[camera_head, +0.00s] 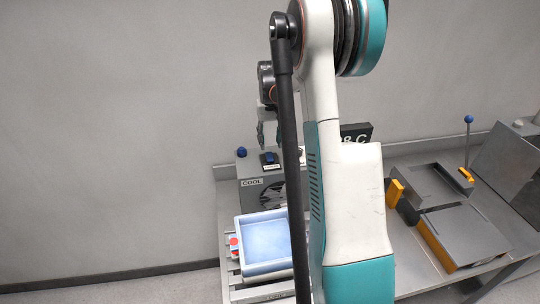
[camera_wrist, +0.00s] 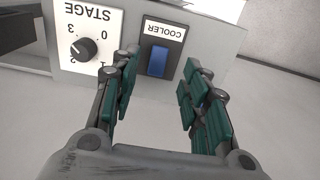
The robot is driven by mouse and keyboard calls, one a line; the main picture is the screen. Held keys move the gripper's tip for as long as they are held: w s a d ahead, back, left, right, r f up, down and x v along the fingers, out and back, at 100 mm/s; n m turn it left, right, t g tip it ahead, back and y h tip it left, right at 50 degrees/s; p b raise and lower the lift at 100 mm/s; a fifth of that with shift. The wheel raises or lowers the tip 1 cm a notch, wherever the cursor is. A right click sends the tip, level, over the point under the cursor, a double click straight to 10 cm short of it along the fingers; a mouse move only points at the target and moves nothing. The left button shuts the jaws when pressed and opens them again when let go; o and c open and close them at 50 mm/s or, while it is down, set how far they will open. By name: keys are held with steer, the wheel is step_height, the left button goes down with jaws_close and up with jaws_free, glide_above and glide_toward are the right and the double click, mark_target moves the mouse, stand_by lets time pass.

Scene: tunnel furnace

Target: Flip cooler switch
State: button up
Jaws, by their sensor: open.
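The cooler switch is a blue rocker (camera_wrist: 157,62) in a dark frame, beside a white COOLER label (camera_wrist: 164,30) that reads upside down in the wrist view. In the head view the blue switch (camera_head: 269,157) sits on top of the grey box (camera_head: 250,198) marked COOL. My gripper (camera_wrist: 160,66) is open and empty, with one green-padded finger on each side of the switch in the wrist view. In the head view my gripper (camera_head: 268,131) is just above the switch, partly hidden by my arm. I cannot tell whether the fingertips touch the panel.
A STAGE dial (camera_wrist: 83,49) on a white plate is left of the switch in the wrist view. A blue knob (camera_head: 241,152) is beside the switch. A pale blue tray (camera_head: 263,268) stands in front of the box. A lever with a blue ball (camera_head: 468,120) is at right.

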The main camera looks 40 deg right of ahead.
mark_target(270, 160)
step_height(270, 160, down, 7)
steer(key=shift+f, duration=0.15)
stand_by(0.4)
jaws_close()
